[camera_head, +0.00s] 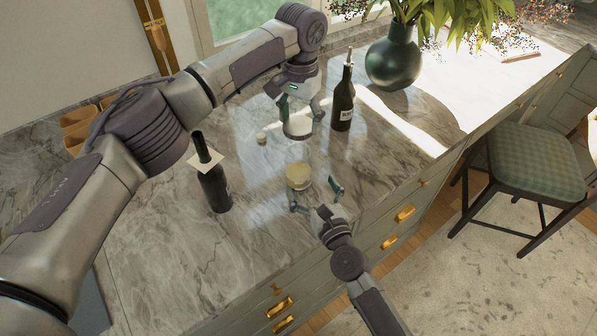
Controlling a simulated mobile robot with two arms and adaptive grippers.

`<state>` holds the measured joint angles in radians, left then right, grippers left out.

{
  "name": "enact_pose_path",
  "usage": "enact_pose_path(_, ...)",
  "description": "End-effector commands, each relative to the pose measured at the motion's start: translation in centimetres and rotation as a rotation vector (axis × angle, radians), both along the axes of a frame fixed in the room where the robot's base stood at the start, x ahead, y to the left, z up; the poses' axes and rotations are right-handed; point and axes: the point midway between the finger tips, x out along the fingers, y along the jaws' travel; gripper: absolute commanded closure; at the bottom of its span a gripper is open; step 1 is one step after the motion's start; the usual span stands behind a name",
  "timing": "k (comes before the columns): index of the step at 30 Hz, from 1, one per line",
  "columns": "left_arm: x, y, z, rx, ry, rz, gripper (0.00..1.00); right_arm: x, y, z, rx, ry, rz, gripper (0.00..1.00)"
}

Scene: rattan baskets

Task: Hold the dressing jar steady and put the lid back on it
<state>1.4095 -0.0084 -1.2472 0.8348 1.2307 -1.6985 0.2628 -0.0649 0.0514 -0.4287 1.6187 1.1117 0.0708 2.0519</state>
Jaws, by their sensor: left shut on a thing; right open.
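The dressing jar (299,177) is a small clear glass with pale yellow contents, upright on the marble counter. My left gripper (300,110) is above and behind the jar in the picture, pointing down. Whether a finger touches the glass cannot be told.
A dark bottle with a pale square collar (213,178) stands left of the jar. Another dark labelled bottle (343,103) stands behind right, near a green vase (393,64) with plants. The counter's front left is clear.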

Motion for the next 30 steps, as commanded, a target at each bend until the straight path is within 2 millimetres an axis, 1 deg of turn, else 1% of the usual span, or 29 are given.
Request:
enact_pose_path(1,0.0,0.0,0.0,0.0,0.0,0.0,0.45,1.1,0.4,0.1,0.0,-0.002,0.0,0.0)
enact_pose_path(6,0.0,0.0,0.0,0.0,0.0,0.0,0.45,4.2,1.6,0.1,-0.002,-0.002,0.001,0.0)
enact_pose_path(9,0.0,0.0,0.0,0.0,0.0,0.0,0.45,5.7,2.2,0.1,-0.002,-0.002,0.001,0.0)
enact_pose_path(13,0.0,0.0,0.0,0.0,0.0,0.0,0.45,7.0,2.7,0.0,-0.002,-0.002,0.001,0.0)
enact_pose_path(18,0.0,0.0,0.0,0.0,0.0,0.0,0.45,7.8,3.0,0.0,-0.002,-0.001,0.001,0.0)
enact_pose_path(26,0.0,0.0,0.0,0.0,0.0,0.0,0.45,7.9,3.1,0.0,-0.001,0.0,0.001,0.0)
enact_pose_path(27,0.0,0.0,0.0,0.0,0.0,0.0,0.45,7.9,3.1,0.0,-0.001,0.0,0.001,0.02)
enact_pose_path(29,0.0,0.0,0.0,0.0,0.0,0.0,0.45,7.9,3.0,0.0,-0.001,0.0,0.001,0.12)
enact_pose_path(30,0.0,0.0,0.0,0.0,0.0,0.0,0.45,7.9,3.0,0.0,-0.001,0.0,0.001,0.18)
